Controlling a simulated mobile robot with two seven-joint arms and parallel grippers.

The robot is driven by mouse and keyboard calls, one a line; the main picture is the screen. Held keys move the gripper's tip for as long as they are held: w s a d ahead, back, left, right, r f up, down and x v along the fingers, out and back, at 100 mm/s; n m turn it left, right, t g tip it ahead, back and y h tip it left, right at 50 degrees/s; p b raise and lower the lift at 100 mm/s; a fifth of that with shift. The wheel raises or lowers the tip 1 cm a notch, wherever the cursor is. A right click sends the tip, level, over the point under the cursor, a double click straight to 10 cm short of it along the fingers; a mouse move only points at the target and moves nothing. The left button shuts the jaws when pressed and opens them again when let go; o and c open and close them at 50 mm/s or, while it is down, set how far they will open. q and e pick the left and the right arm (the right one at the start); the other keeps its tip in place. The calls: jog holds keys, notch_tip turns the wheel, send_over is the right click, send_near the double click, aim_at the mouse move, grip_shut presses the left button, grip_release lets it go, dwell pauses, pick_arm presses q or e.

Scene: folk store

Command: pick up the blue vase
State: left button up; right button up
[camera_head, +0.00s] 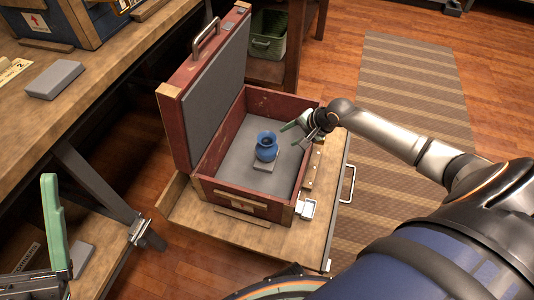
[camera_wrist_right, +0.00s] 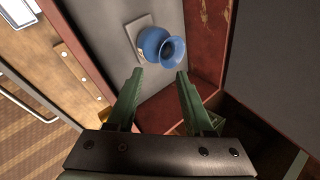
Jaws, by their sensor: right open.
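The blue vase (camera_head: 266,147) stands upright on a small grey block (camera_head: 265,163) inside an open red wooden case (camera_head: 248,206) with a grey lining. My right gripper (camera_head: 304,131) is at the right wall of the case, to the right of the vase and apart from it. In the right wrist view the vase (camera_wrist_right: 157,47) lies ahead of the open, empty green fingers (camera_wrist_right: 155,82), with its mouth toward the camera. My left gripper (camera_head: 52,230) shows in part at the lower left, far from the case; its opening is unclear.
The raised lid (camera_head: 215,85) stands up along the left side of the case. The case rests on a low wooden cabinet top (camera_head: 175,203) with a metal handle. A workbench (camera_head: 75,105) with a grey block is at the left. A striped rug (camera_head: 410,85) covers the floor at right.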

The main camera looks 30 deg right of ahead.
jog(key=b, duration=0.3)
send_near(272, 146)
jog(key=w+f, duration=0.2)
jog(key=b+x, duration=0.3)
jog(key=x, duration=0.1)
jog(key=shift+a+f, duration=0.2)
jog(key=shift+f, duration=0.1)
pick_arm(q)
notch_tip(272, 146, down, 8)
jog(key=shift+w+d+r+n, duration=0.15)
jog(key=shift+w+d+n, duration=0.05)
jog(key=shift+d+n, duration=0.2)
pick_arm(e)
grip_shut()
pick_arm(q)
jog(key=shift+a, duration=0.1)
pick_arm(e)
jog(key=shift+s+f, duration=0.1)
